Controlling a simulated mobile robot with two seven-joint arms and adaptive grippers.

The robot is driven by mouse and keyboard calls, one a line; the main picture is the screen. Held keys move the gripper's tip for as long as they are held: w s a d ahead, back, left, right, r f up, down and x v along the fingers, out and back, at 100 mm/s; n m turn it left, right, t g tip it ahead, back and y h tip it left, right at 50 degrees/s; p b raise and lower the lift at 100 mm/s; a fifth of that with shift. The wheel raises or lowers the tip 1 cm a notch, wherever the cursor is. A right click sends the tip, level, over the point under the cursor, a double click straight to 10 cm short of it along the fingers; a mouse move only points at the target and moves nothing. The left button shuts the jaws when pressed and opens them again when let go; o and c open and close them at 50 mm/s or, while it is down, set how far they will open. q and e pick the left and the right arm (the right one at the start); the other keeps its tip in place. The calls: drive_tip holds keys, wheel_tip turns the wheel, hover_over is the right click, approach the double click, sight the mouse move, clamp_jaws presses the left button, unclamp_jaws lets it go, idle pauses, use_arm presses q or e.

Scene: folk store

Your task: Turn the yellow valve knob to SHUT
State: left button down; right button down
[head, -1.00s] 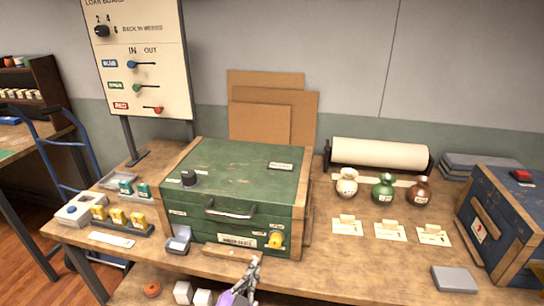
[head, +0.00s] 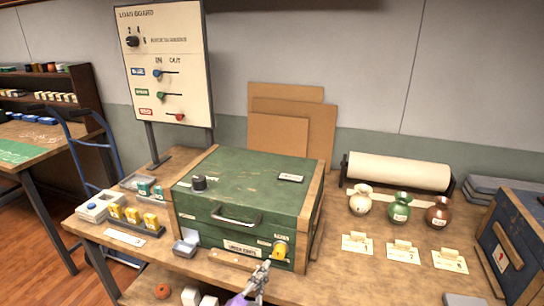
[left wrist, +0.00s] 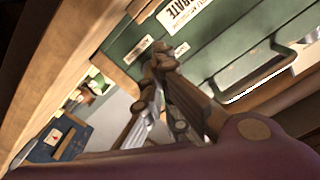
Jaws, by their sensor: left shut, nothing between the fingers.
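The yellow valve knob (head: 280,250) sits on the lower right of the front of the green crate (head: 255,190). My left gripper (head: 266,265) is shut and empty, its tips just below and left of the knob in the head view. I cannot tell whether they touch it. In the left wrist view the shut fingers (left wrist: 160,58) point at the green crate front (left wrist: 205,45), near small white labels, and the knob does not show clearly. My right gripper is not in view.
A handle (head: 236,217) sticks out of the crate's front. A small grey open box (head: 187,243) stands at its front left corner. Several bottles, including a green one (head: 399,206), stand right of the crate. A blue box (head: 515,245) is at the far right.

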sight(273, 249)
use_arm(q)
drive_tip(key=shift+x, duration=1.95)
